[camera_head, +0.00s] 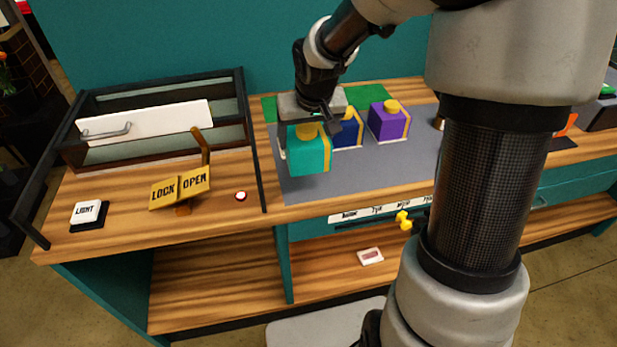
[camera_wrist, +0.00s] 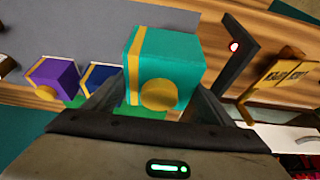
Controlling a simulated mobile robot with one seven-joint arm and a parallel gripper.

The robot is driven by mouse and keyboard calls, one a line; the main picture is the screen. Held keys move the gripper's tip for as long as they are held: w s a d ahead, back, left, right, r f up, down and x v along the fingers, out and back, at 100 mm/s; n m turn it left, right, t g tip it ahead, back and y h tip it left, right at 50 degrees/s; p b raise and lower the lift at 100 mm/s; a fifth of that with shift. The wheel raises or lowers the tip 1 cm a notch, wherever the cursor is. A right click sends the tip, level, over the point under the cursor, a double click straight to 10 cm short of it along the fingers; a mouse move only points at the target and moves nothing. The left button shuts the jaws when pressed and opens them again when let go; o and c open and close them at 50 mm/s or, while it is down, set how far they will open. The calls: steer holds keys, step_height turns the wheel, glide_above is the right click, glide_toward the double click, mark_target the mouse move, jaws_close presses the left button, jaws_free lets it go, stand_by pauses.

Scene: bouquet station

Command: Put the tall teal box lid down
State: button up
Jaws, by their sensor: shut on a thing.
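The teal box lid (camera_head: 308,158), tall with a yellow stripe and a yellow knob, is at the left end of the grey mat in the head view. My gripper (camera_head: 310,122) is over its top, shut on it. In the wrist view the teal lid (camera_wrist: 185,50) sits between my two fingers (camera_wrist: 158,100), its round yellow knob facing the camera. It looks bigger and closer than the other boxes there. I cannot tell whether its underside touches the mat, as that side is hidden.
A blue box (camera_head: 348,132) stands close behind and right of the teal lid, and a purple box (camera_head: 388,122) further right. The grey mat (camera_head: 370,172) is bare in front of them. A black-framed case (camera_head: 160,110) and LOCK/OPEN sign (camera_head: 180,188) stand left.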

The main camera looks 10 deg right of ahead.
mark_target(310, 145)
steer(key=shift+w+f+b, duration=0.15)
steer(key=shift+f+b, duration=0.55)
steer(key=shift+f, duration=3.7)
steer(key=shift+f, duration=0.1)
steer(key=shift+f, duration=0.2)
steer(key=o, duration=1.1)
steer(key=shift+r, duration=0.1)
steer(key=shift+c, duration=0.2)
steer(key=shift+r, duration=0.35)
steer(key=p+v, duration=0.2)
steer(key=v, duration=0.9)
steer(key=shift+r+p, duration=0.35)
